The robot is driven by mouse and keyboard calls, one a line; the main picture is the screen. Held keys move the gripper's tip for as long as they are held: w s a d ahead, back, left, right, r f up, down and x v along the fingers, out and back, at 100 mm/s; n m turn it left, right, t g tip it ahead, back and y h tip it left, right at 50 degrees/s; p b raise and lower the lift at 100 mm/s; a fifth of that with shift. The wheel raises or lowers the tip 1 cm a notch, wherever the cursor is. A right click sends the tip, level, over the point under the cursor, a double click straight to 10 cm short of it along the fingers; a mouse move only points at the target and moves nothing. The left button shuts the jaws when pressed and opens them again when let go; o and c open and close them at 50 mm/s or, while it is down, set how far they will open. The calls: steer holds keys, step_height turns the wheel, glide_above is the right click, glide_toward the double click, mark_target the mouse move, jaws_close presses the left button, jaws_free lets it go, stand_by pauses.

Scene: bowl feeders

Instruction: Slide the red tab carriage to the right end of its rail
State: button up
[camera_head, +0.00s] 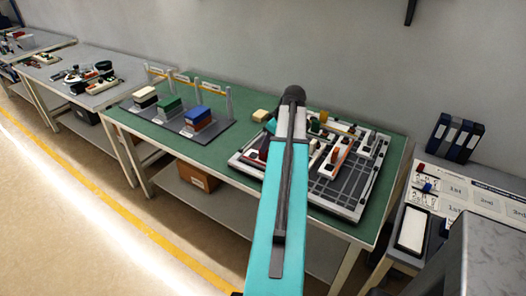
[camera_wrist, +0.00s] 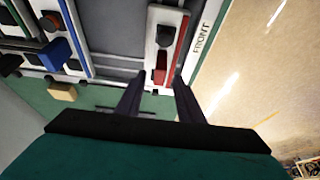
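The red tab carriage (camera_wrist: 160,69) shows in the wrist view as a small red block at the lower end of a white rail (camera_wrist: 152,35), beside the edge lettered FRONT. My gripper (camera_wrist: 158,84) is open, with its two dark fingers apart. The red block appears between and just beyond the fingertips; I cannot tell whether they touch it. A dark knob and a longer red strip (camera_wrist: 181,45) lie further up the same rail. In the head view my teal arm hides the gripper and part of the rail board (camera_head: 335,195).
Other rails with a blue block (camera_wrist: 54,54) and a green block lie left of the gripper in the wrist view. A tan block (camera_wrist: 62,91) sits on the green table (camera_head: 222,150). A grey tray with coloured blocks (camera_head: 170,105) stands left of the board.

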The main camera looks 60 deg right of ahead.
mark_target(263, 160)
steer(key=shift+p+x, duration=0.6)
steer(key=shift+x, duration=2.35)
jaws_close()
